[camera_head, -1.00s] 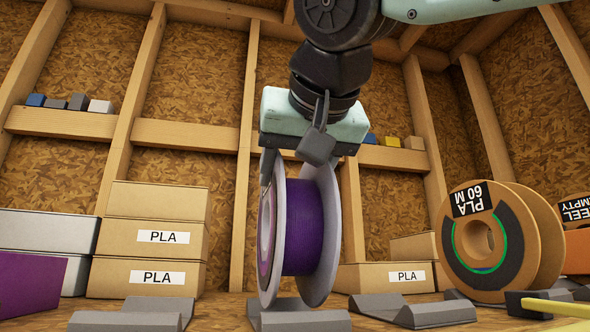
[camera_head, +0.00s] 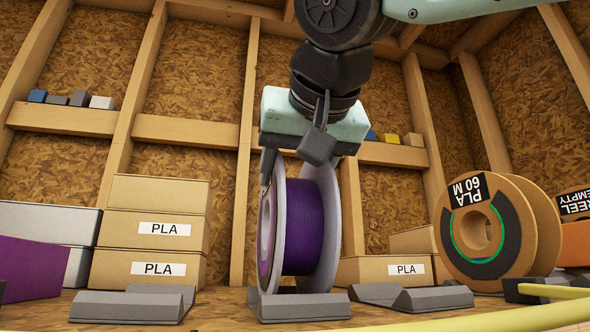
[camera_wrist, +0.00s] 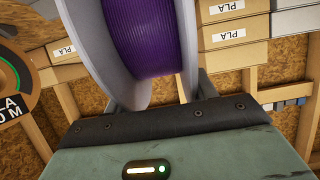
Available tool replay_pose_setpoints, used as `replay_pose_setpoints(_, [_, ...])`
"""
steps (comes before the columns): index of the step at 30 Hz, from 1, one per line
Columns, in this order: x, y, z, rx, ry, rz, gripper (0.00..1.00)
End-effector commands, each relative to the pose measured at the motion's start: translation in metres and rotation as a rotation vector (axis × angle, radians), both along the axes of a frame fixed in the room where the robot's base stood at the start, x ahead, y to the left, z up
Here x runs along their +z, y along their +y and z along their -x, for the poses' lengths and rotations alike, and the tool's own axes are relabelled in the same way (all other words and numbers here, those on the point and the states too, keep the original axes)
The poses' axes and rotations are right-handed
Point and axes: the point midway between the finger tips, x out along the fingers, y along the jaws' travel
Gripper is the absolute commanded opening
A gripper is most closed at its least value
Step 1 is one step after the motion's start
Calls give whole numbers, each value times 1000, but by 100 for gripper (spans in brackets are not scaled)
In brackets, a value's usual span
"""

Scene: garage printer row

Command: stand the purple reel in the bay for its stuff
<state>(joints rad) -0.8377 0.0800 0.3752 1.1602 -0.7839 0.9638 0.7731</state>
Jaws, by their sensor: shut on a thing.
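The purple reel (camera_head: 303,228), purple filament between pale grey flanges, stands upright in the head view. My gripper (camera_head: 292,163) is above it, shut on its upper edge. In the wrist view, the purple reel (camera_wrist: 148,38) fills the space beyond the gripper (camera_wrist: 150,92). The reel's lower edge is at a grey cradle (camera_head: 298,308), whose front hides the very bottom. I cannot tell whether the reel's weight rests there. Other grey cradles stand to the left (camera_head: 130,306) and right (camera_head: 432,299); the right one looks empty.
An orange-brown reel marked PLA 60 M (camera_head: 478,275) stands at right. PLA boxes (camera_head: 155,235) are stacked behind at left, with another PLA box (camera_head: 390,270) behind at right. A purple box (camera_head: 30,268) is at far left. A yellow strip (camera_head: 480,318) crosses the front.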

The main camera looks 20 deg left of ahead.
Motion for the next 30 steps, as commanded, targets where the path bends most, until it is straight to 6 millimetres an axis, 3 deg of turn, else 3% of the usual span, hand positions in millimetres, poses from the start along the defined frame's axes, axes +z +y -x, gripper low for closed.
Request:
replay_pose_setpoints(7, [-1, 0, 0, -1, 3, 2, 4])
replay_pose_setpoints(8, [-2, 0, 0, -1, 3, 2, 62])
replay_pose_setpoints(10, [-2, 0, 0, -1, 3, 2, 81])
replay_pose_setpoints(16, [-1, 0, 0, -1, 3, 2, 82])
replay_pose_setpoints(18, [-3, 1, -1, -1, 5, 5, 98])
replay_pose_setpoints(19, [-3, 1, -1, -1, 5, 5, 100])
replay_pose_setpoints(30, [-2, 0, 0, -1, 3, 2, 100])
